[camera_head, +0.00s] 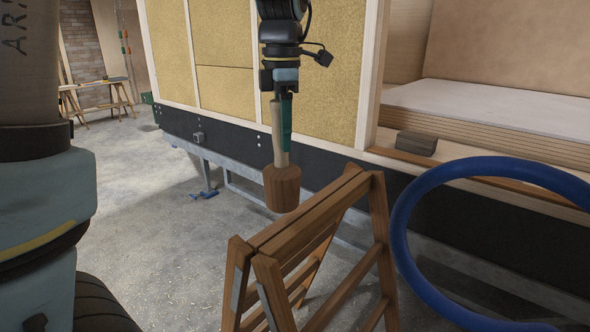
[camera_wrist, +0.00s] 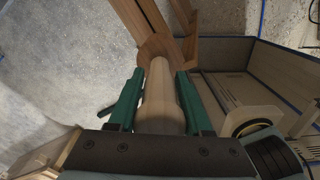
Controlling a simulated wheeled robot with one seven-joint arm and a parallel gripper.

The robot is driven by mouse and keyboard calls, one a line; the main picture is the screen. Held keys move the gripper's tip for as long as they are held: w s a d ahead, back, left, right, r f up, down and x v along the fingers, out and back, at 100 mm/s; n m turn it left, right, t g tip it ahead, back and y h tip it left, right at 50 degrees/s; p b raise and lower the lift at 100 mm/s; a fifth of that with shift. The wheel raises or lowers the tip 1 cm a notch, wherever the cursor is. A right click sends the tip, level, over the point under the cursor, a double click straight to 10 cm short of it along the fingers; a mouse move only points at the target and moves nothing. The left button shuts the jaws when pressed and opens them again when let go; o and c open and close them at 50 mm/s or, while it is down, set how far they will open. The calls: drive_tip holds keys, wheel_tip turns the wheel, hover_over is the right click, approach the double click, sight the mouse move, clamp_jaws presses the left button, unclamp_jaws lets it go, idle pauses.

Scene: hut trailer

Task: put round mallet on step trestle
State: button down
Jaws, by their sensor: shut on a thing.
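The round mallet (camera_head: 282,188) has a brown wooden head and a pale handle. It hangs head down from my gripper (camera_head: 285,118), which is shut on the handle. In the wrist view the pale handle (camera_wrist: 160,95) lies between the two green fingers of my gripper (camera_wrist: 160,103), with the brown head beyond. The step trestle (camera_head: 315,220) is a wooden folding frame standing on the floor, with a narrow top. In the head view the mallet head shows just above and behind the trestle's top; whether they touch is unclear. Part of the trestle (camera_wrist: 145,20) also shows in the wrist view.
A blue hose ring (camera_head: 400,235) is close at the right of the trestle. The trailer wall (camera_head: 225,90) with yellow panels stands behind, with a dark block (camera_head: 416,143) on its ledge. Concrete floor (camera_head: 160,230) is clear at the left. Sawhorses (camera_head: 100,95) stand far back.

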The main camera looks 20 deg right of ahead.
sight(284, 161)
drive_tip(key=shift+f+p, duration=0.45)
drive_tip(key=shift+f, duration=2.5)
drive_tip(key=shift+c, duration=1.7)
unclamp_jaws()
drive_tip(key=shift+f, duration=0.15)
